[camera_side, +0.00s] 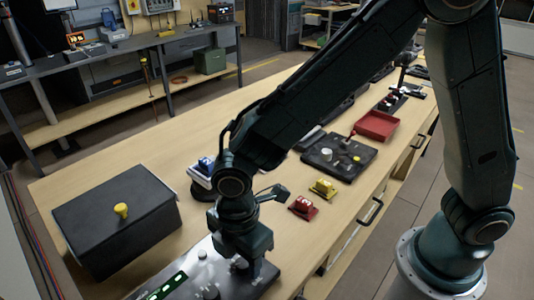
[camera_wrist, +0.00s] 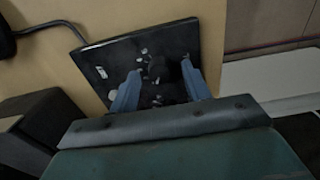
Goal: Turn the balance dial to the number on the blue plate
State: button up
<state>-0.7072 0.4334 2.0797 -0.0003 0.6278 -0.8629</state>
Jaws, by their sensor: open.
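A dark panel (camera_side: 262,283) with several small pale knobs and a green-lit display (camera_side: 166,287) lies at the front of the table. My gripper (camera_side: 250,268) points down over its right part. The wrist view shows the same panel (camera_wrist: 102,58) below my open gripper (camera_wrist: 162,85). Dark and pale knob shapes lie between the fingers; I cannot tell which is the balance dial or whether the fingers touch anything. A blue plate (camera_side: 205,164) stands on a pale block behind my wrist, left of it; its number is too small to read.
A red plate (camera_side: 303,208) and a yellow plate (camera_side: 324,188) stand to the right of my gripper. Farther back are a dark board (camera_side: 338,155) and a red tray (camera_side: 377,125).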

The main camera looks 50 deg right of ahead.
jog(key=shift+f, duration=0.2)
jog(key=c, duration=1)
jog(key=shift+m, duration=2.9)
jog(key=o, duration=1)
